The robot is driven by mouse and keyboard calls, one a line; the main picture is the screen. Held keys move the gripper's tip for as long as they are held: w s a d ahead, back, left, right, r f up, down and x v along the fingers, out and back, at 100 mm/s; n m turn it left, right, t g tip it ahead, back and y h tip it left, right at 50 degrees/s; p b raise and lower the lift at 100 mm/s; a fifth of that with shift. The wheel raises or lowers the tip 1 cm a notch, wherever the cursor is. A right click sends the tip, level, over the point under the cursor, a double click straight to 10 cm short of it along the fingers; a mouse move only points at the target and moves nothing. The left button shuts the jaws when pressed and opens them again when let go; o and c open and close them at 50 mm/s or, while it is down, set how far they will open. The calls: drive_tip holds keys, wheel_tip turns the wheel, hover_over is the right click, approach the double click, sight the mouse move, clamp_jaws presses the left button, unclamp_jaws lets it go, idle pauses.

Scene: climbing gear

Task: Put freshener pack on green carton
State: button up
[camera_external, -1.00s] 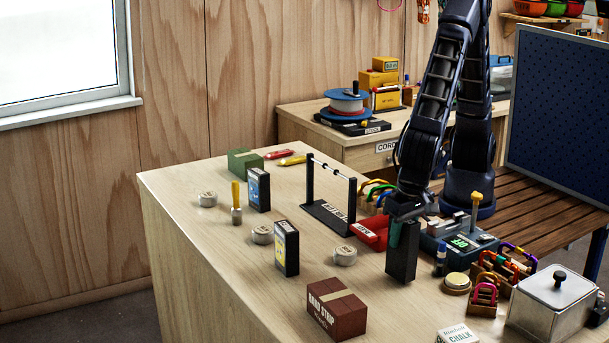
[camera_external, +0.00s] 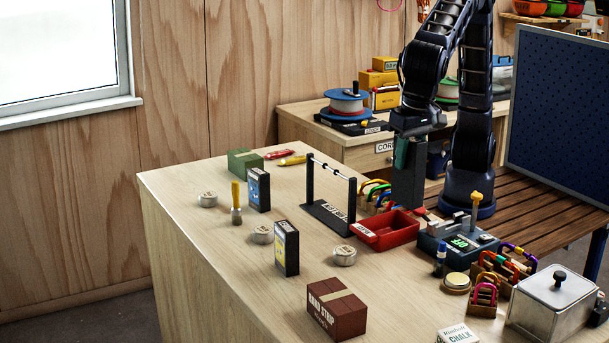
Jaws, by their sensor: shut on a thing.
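The green carton (camera_external: 245,162) lies at the far left of the table, with a pale band across its top. My gripper (camera_external: 409,150) points down over the right part of the table, far to the right of the carton. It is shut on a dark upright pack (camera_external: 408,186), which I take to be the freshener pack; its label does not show. A teal part shows at the grip. The pack appears raised behind the red tray, but its exact height cannot be told.
A black bar stand (camera_external: 328,213) stands between the pack and the carton. Two dark upright boxes (camera_external: 259,190) (camera_external: 287,248), a brush (camera_external: 236,205) and several round tins are on the table. The red tray (camera_external: 372,237) and a brown carton (camera_external: 337,310) are nearer.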

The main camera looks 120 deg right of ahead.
drive_tip(key=shift+r, duration=0.2)
drive_tip(key=w+d+r+m, duration=0.15)
drive_tip(key=w+d, duration=0.25)
drive_tip(key=d, duration=0.9)
drive_tip(key=w+d+r+m+g, duration=0.1)
drive_tip(key=w+d+m, duration=0.3)
drive_tip(key=d, duration=0.9)
drive_tip(key=w+d+r+m, duration=0.15)
drive_tip(key=w+d, duration=0.35)
drive_tip(key=d, duration=0.8)
drive_tip(key=s+d+r+m, duration=0.15)
drive_tip(key=s+d, duration=0.25)
drive_tip(key=d, duration=0.9)
drive_tip(key=s+d+r+m+y, duration=0.1)
drive_tip(key=s+d+m, duration=0.2)
drive_tip(key=d, duration=1)
drive_tip(key=s+d+r+m, duration=0.1)
drive_tip(key=s+d+m, duration=0.25)
drive_tip(key=d, duration=0.85)
wheel_tip(320, 180, down, 20)
drive_tip(key=shift+s+d+f+n+g, duration=0.2)
drive_tip(key=shift+s+d+n+g, duration=0.1)
drive_tip(key=shift+s+d+g, duration=0.15)
